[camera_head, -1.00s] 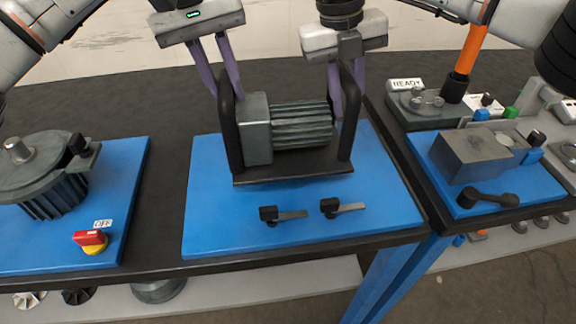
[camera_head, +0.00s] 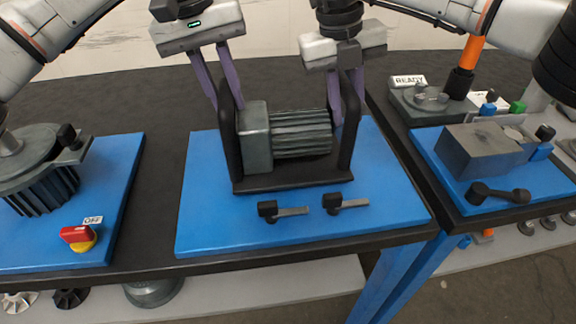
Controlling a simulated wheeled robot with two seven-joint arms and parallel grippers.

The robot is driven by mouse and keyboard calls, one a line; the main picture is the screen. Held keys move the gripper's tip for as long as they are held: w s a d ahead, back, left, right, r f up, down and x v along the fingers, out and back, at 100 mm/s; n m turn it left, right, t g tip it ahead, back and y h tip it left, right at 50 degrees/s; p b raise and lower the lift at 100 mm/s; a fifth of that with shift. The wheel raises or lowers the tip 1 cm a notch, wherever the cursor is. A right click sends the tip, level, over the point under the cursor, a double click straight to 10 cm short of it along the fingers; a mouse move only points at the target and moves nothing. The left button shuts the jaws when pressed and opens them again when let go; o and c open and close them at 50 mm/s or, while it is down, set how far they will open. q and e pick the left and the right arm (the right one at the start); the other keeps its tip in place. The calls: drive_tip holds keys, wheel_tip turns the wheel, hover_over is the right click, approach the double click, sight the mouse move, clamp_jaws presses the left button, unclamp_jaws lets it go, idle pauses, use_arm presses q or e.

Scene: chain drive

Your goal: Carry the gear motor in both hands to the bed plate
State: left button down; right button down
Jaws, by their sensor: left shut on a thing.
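The gear motor (camera_head: 300,134) is a grey ribbed cylinder with a grey gearbox block on a dark base, with a tall black handle at each end. It is upright over the blue bed plate (camera_head: 215,227) in the middle of the bench. Its base is at or just above the plate; I cannot tell whether it touches. My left gripper (camera_head: 226,100) has its purple fingers shut on the left handle. My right gripper (camera_head: 346,108) has its fingers around the right handle. The plate under the motor is hidden.
Two black clamp levers (camera_head: 268,209) (camera_head: 332,202) lie on the plate in front of the motor. Left is another blue plate with a grey motor (camera_head: 42,178) and a red-yellow switch (camera_head: 78,236).

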use_arm(q)
drive_tip(key=shift+a+f+b, duration=0.1)
drive_tip(key=shift+f+b, duration=0.2)
drive_tip(key=shift+b, duration=0.05)
use_arm(e)
drive_tip(key=shift+w+d+f, duration=0.1)
drive_tip(key=shift+f, duration=0.25)
use_arm(q)
drive_tip(key=c, duration=1.9)
unclamp_jaws()
drive_tip(key=shift+f, duration=0.2)
use_arm(e)
drive_tip(key=c, duration=1.9)
unclamp_jaws()
drive_tip(key=shift+f, duration=0.2)
use_arm(q)
drive_tip(key=o, duration=0.3)
drive_tip(key=shift+s+r, duration=0.1)
use_arm(e)
drive_tip(key=o, duration=0.3)
drive_tip(key=shift+s+r, duration=0.1)
drive_tip(key=shift+s, duration=0.1)
use_arm(q)
drive_tip(key=shift+o, duration=0.2)
use_arm(e)
drive_tip(key=shift+o, duration=0.2)
